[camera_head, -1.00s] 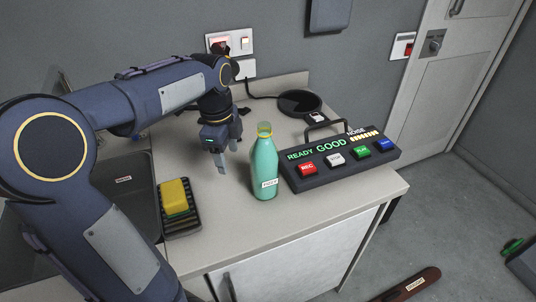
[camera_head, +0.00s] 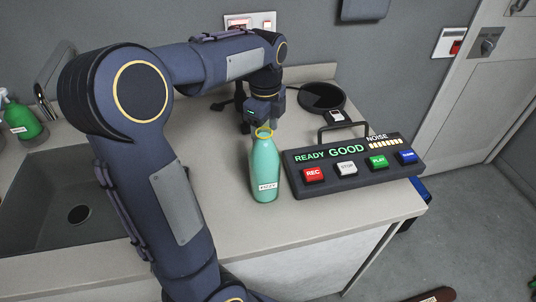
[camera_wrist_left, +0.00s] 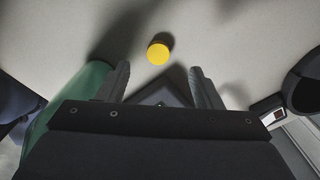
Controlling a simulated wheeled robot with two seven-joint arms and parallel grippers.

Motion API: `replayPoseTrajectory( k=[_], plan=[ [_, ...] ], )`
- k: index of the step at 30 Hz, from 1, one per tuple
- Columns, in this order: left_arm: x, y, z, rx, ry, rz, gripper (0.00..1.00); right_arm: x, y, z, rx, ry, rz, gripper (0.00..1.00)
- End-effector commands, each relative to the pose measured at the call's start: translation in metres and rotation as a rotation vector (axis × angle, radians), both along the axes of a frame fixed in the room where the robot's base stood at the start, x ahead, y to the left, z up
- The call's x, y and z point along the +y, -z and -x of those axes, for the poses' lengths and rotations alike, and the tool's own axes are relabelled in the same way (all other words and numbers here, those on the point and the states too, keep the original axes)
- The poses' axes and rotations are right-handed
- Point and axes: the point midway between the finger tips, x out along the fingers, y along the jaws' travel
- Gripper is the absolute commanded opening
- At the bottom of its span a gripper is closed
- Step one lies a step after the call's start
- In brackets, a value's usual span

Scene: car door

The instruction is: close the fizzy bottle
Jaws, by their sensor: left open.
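The fizzy bottle (camera_head: 265,172) is teal, with a yellow ring at its top and a white label. It stands upright on the counter, and its top looks open. My left gripper (camera_head: 262,116) is just behind the bottle top, its fingertips partly hidden by the bottle. In the left wrist view my gripper (camera_wrist_left: 162,84) is open and empty. A small round yellow cap (camera_wrist_left: 158,53) lies on the counter beyond the fingertips, roughly between them. The bottle's green side (camera_wrist_left: 72,98) shows left of the fingers there. The cap is hidden in the head view. My right gripper is not in view.
A black button box (camera_head: 350,170) with a handle stands right of the bottle. A round black pad (camera_head: 322,96) lies behind it. A sink (camera_head: 60,205) and a green spray bottle (camera_head: 22,122) are at left. The counter's front is clear.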

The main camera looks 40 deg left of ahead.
Motion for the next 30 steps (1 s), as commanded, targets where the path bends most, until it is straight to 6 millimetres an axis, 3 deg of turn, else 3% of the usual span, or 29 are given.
replayPoseTrajectory(
  k=[4, 13, 23, 30],
  plan=[
    [0.000, 0.016, 0.001, 0.001, 0.000, 0.000, 0.59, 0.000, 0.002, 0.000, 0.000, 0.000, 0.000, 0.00],
    [-0.001, 0.019, 0.000, 0.001, -0.001, 0.000, 0.59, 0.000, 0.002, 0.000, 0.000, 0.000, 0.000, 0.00],
    [-0.006, 0.063, 0.002, 0.003, -0.001, 0.001, 0.59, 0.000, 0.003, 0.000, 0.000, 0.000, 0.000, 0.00],
    [-0.006, 0.069, 0.001, -0.001, -0.001, 0.001, 0.59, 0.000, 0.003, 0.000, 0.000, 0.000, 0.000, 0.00]
  ],
)
